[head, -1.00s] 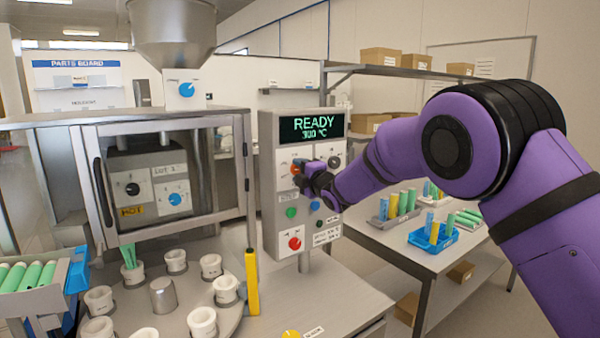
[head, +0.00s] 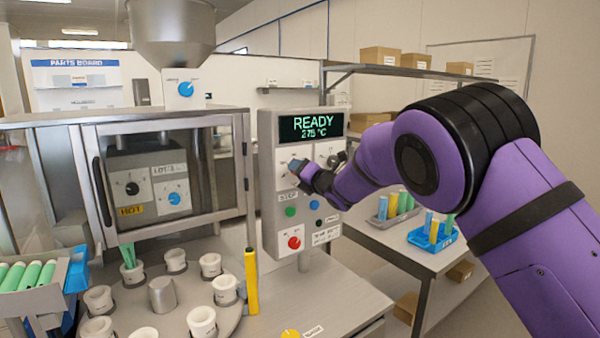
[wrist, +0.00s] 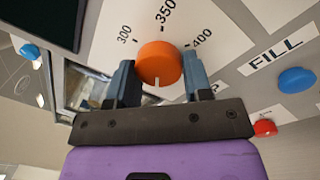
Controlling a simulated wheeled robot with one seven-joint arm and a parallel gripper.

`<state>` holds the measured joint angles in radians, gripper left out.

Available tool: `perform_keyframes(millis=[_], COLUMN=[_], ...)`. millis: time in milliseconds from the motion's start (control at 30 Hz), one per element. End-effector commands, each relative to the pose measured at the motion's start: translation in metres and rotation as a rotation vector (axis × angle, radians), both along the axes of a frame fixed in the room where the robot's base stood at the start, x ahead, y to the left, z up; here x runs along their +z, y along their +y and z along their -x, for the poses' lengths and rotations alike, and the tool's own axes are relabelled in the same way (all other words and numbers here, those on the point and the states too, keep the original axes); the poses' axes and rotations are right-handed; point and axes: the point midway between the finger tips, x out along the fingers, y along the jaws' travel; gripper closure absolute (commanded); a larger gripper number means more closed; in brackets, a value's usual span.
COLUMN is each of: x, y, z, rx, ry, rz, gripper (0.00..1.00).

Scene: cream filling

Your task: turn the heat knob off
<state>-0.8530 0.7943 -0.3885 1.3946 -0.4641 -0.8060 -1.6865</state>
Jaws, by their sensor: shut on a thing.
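The heat knob (wrist: 159,62) is a round orange dial on the grey control panel (head: 268,215). In the wrist view, labels 300, 350 and 400 are printed around its far side. A white mark shows on its near edge, facing my gripper's palm and away from the 350. My gripper (wrist: 160,68) is shut on the knob, one blue-grey finger on each side. In the head view my gripper (head: 300,168) is at the panel's upper left dial and hides most of the knob. The panel display (head: 312,127) reads READY and 275 °C.
A second dial (head: 333,160) sits just right of my gripper. Below are a green button (head: 290,211), a blue button (head: 314,204) and a red knob (head: 294,242). A yellow post (head: 251,282) and a turntable of white cups stand at the left.

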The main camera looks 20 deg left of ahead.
Motion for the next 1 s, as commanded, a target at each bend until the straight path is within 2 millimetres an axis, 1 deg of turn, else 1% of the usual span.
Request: perform_keyframes(millis=[33, 600, 633, 667, 700, 733, 1000], x=[-0.0022, -0.0025, -0.0026, -0.0025, -0.0024, -0.0021, -0.001], y=[0.0007, 0.0003, 0.0003, 0.0003, 0.0003, 0.0002, -0.0006], z=[0.0006, 0.0005, 0.0005, 0.0004, 0.0004, 0.0004, 0.0005], rx=[0.001, 0.001, 0.001, 0.001, 0.001, 0.001, 0.0], ry=[-0.006, -0.028, -0.028, -0.028, -0.028, -0.028, -0.028], rz=[0.009, 0.027, 0.027, 0.027, 0.027, 0.027, 0.024], gripper=[0.78, 0.78, 0.47, 0.4, 0.31, 0.28, 0.28])
